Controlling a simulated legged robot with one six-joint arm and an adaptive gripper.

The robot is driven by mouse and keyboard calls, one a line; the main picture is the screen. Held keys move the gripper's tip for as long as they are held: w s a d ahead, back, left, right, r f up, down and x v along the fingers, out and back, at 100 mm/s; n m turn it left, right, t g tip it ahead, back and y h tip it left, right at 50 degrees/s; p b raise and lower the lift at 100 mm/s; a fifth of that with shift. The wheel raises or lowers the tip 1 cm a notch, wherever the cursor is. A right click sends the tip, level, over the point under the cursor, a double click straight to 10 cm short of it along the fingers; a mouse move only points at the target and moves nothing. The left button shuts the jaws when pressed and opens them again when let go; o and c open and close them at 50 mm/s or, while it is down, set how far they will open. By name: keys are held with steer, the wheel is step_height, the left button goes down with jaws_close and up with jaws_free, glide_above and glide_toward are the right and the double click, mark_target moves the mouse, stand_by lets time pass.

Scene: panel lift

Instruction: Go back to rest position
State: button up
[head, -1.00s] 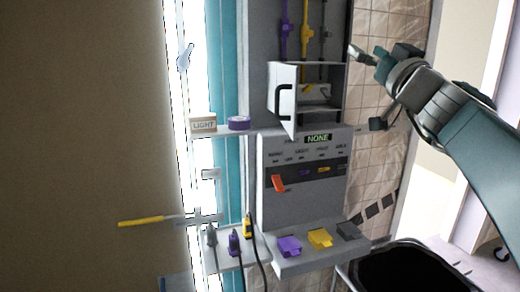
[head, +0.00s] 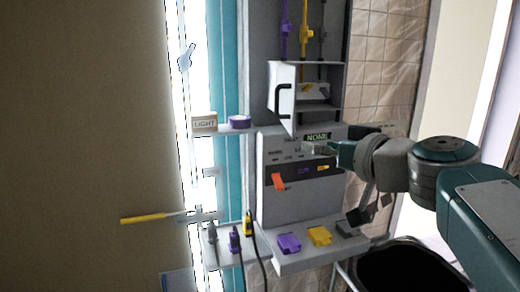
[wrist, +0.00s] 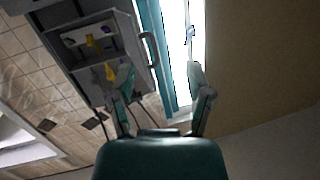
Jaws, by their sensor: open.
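My gripper (head: 322,150) is at the right in the head view, in front of the grey control panel (head: 300,212), covering part of its upper right face. In the wrist view my gripper (wrist: 160,88) has its two fingers wide apart with nothing between them. The panel has an orange switch (head: 278,182) and a display, partly hidden by my gripper. Above it, the cabinet door (head: 283,98) with a black handle stands open.
A shelf below the panel carries a purple block (head: 289,243) and a yellow block (head: 319,236). A black bin (head: 385,243) stands at the lower right. A LIGHT box (head: 204,122) and a purple disc (head: 239,121) sit on the left ledge. A yellow-handled tool (head: 143,218) sticks out left.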

steer(key=s+d+f+m+g+h, duration=0.2)
steer(key=s+f+g+h, duration=0.2)
steer(key=s+f, duration=0.5)
steer(key=s+d+f+m+g+h, duration=0.2)
steer(key=s+f, duration=0.7)
steer(key=f, duration=0.9)
steer(key=shift+s+d+g+h, duration=0.4)
steer(key=shift+g+h, duration=0.6)
steer(key=shift+g, duration=0.2)
steer(key=shift+w, duration=0.1)
